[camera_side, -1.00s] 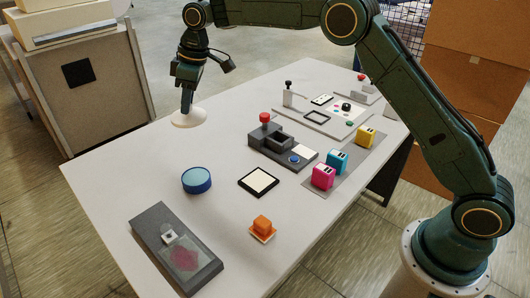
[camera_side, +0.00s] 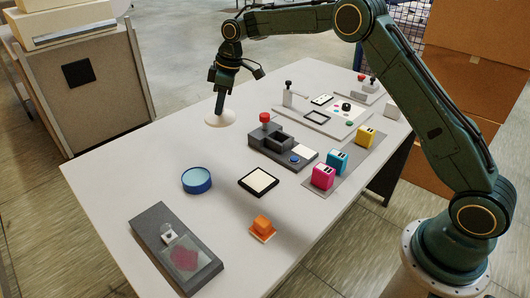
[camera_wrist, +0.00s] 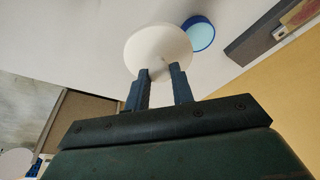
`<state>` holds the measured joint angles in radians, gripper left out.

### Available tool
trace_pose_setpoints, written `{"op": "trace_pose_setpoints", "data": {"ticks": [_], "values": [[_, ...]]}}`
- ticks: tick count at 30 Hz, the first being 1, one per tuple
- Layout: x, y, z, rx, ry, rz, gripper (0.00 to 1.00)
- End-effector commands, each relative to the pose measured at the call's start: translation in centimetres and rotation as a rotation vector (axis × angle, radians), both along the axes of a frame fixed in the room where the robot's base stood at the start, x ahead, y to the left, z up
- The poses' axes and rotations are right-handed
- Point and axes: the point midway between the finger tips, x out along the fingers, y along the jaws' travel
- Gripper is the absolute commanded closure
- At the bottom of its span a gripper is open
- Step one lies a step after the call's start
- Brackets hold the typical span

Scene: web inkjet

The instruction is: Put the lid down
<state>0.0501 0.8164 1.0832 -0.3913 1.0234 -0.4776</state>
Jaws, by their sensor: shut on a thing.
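The lid (camera_side: 221,118) is a round, off-white disc at the far side of the table, left of the grey block with the red knob. My gripper (camera_side: 219,108) is above it, pointing down, shut on its small central knob. In the wrist view the lid (camera_wrist: 158,50) is at the fingertips, and my gripper (camera_wrist: 160,80) has its two dark fingers around the knob. Whether the lid touches the table or hovers just above it cannot be told.
A blue round container (camera_side: 196,180) stands on the white table (camera_side: 120,170), nearer than the lid. A grey block with a red knob (camera_side: 265,117) is close on the right. A black-framed pad (camera_side: 259,181), coloured cartridges (camera_side: 337,162) and an orange block (camera_side: 262,224) stand nearby. The table's left part is clear.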

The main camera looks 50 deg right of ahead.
Motion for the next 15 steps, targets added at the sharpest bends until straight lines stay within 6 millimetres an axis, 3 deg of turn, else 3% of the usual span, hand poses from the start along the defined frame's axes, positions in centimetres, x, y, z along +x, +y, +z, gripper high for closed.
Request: {"op": "trace_pose_setpoints", "data": {"ticks": [15], "values": [[-0.1, 0.0, -9.9, -0.001, 0.004, 0.0, 0.99]]}}
